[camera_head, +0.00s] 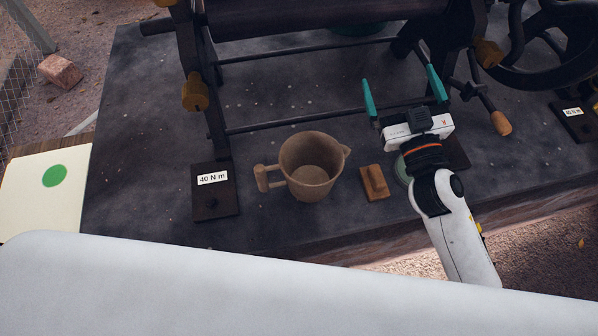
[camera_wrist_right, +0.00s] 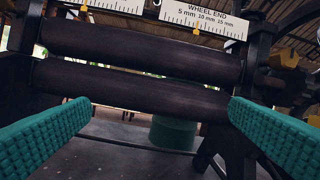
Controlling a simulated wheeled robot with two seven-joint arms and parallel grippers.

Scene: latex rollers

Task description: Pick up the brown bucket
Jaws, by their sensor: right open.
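The brown bucket (camera_head: 318,183) stands upright on the dark table, with its handle to the left and a spout to the right. It looks empty. My right gripper (camera_head: 402,90) is open with nothing between its teal fingers. It is up and to the right of the bucket, apart from it, and points toward the roller machine. In the right wrist view its two fingers (camera_wrist_right: 160,115) are wide apart in front of the dark rollers (camera_wrist_right: 140,75). The bucket does not show in that view. My left gripper is not in view.
The roller machine (camera_head: 310,62) stands behind the bucket. A small brown block (camera_head: 374,183) lies just right of the bucket. A plate marked 40 N m (camera_head: 213,199) is left of it. A card with a green dot (camera_head: 42,197) lies far left. A green container (camera_wrist_right: 172,133) stands beyond the rollers.

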